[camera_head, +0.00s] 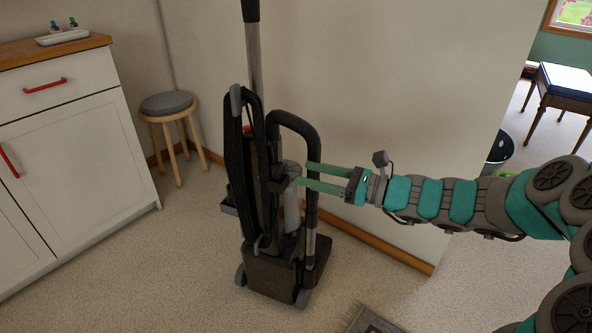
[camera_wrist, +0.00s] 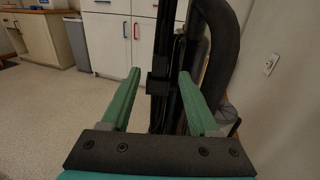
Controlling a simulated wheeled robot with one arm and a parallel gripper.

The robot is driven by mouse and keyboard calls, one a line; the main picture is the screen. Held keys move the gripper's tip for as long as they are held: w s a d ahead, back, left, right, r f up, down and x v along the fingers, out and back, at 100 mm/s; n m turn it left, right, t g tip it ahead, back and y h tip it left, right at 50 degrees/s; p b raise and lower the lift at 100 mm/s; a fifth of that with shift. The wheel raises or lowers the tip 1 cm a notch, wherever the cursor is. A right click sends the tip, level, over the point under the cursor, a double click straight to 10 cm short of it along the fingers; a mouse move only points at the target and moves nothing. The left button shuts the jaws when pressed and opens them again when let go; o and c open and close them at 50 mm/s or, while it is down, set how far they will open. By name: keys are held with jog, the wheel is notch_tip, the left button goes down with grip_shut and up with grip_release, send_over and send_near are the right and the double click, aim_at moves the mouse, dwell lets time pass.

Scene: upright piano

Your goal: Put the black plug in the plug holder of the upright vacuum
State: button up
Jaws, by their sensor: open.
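The upright vacuum (camera_head: 272,262) stands upright on the carpet, dark grey and black, with a tall handle and a thick curved hose. It also shows in the wrist view (camera_wrist: 190,60), straight ahead. My gripper (camera_head: 302,174) reaches in from the right at the vacuum's mid-height. Its two green fingers are apart in the wrist view (camera_wrist: 159,74). A small black blocky part (camera_wrist: 157,83) on the vacuum shows between the fingers; I cannot tell whether it is the plug or the plug holder. Nothing is visibly gripped.
A wall is close behind the vacuum, with an outlet (camera_wrist: 271,65). A white cabinet (camera_head: 75,160) with red handles stands at the left, and a round stool (camera_head: 167,103) at the back. A rug corner (camera_head: 372,322) lies in front. Carpet between cabinet and vacuum is clear.

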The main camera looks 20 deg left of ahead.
jog(key=d, duration=0.6)
jog(key=shift+s+d, duration=0.15)
jog(key=shift+s, duration=0.25)
jog(key=s+f+n+g+h, duration=0.25)
jog(key=s+n, duration=0.35)
jog(key=s, duration=0.4)
jog(key=s+f+n+g+h, duration=0.1)
jog(key=s+n+g+h, duration=0.3)
jog(key=s, duration=0.5)
jog(key=s+d+f+n+t+h, duration=0.1)
jog(key=s+d+f+n+h, duration=0.1)
jog(key=s+d+n+h, duration=0.2)
jog(key=s+d+f+n+t+h, duration=0.1)
jog(key=s+d+f+n+h, duration=0.2)
jog(key=d, duration=1.4)
jog(key=s+n+h, duration=0.2)
jog(key=s+h, duration=0.2)
jog(key=s, duration=0.2)
jog(key=shift+s+f, duration=0.2)
jog(key=shift+s, duration=0.2)
jog(key=shift+t, duration=0.25)
jog(key=shift+r+p, duration=0.8)
jog(key=shift+p, duration=0.05)
